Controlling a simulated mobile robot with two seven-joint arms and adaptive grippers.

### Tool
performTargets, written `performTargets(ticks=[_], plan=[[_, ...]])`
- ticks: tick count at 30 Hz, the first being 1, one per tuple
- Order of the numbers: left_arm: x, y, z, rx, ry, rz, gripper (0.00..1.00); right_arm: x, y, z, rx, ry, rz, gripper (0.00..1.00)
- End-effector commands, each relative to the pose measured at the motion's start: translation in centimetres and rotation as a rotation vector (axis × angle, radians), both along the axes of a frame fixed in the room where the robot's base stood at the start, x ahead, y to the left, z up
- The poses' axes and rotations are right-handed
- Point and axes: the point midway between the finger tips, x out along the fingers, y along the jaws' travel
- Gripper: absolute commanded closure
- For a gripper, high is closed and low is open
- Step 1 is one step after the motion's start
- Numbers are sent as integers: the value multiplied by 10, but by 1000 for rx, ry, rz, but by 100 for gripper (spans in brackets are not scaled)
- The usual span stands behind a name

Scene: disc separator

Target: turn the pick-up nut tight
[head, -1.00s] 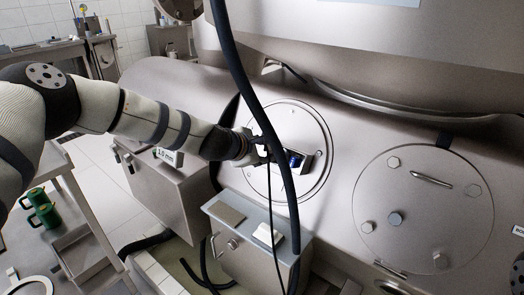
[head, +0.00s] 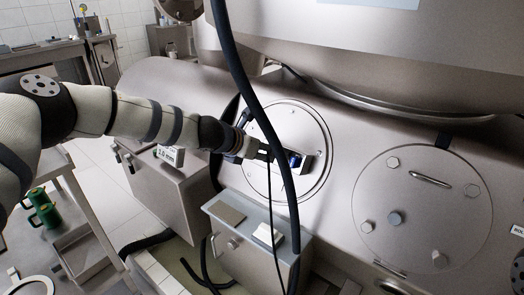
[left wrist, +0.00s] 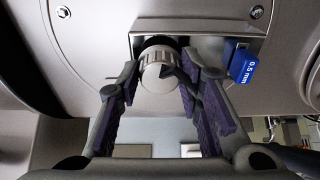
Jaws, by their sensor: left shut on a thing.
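The pick-up nut (left wrist: 157,66) is a pale, ribbed round knob in a recessed metal bracket (left wrist: 200,26) on the round cover, seen in the left wrist view. My left gripper (left wrist: 160,80) has its purple-padded fingers on either side of the nut and is shut on it. In the head view my left gripper (head: 264,152) reaches the round cover (head: 314,122) from the left; the nut itself is hidden there by the gripper and a dark hose. A blue tag reading 0.5 mm (left wrist: 244,66) is right of the nut. My right gripper is not in view.
A thick dark hose (head: 253,85) hangs in front of the cover, close to my left gripper. Below stands a grey box (head: 252,250) with pads on top. A second bolted round cover (head: 425,215) is at the right.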

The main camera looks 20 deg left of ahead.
Motion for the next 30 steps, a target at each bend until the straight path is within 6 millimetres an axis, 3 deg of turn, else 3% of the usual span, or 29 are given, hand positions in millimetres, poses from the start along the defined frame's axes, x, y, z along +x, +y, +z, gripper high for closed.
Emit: performTargets(ticks=[12, 29, 30], plan=[[0, 0, 0, -150, 53, 87, 95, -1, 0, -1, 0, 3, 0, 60], [0, 0, 1, -175, 61, 103, 95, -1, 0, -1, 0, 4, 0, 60], [0, 0, 1, -175, 61, 103, 65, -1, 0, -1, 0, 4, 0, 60]])
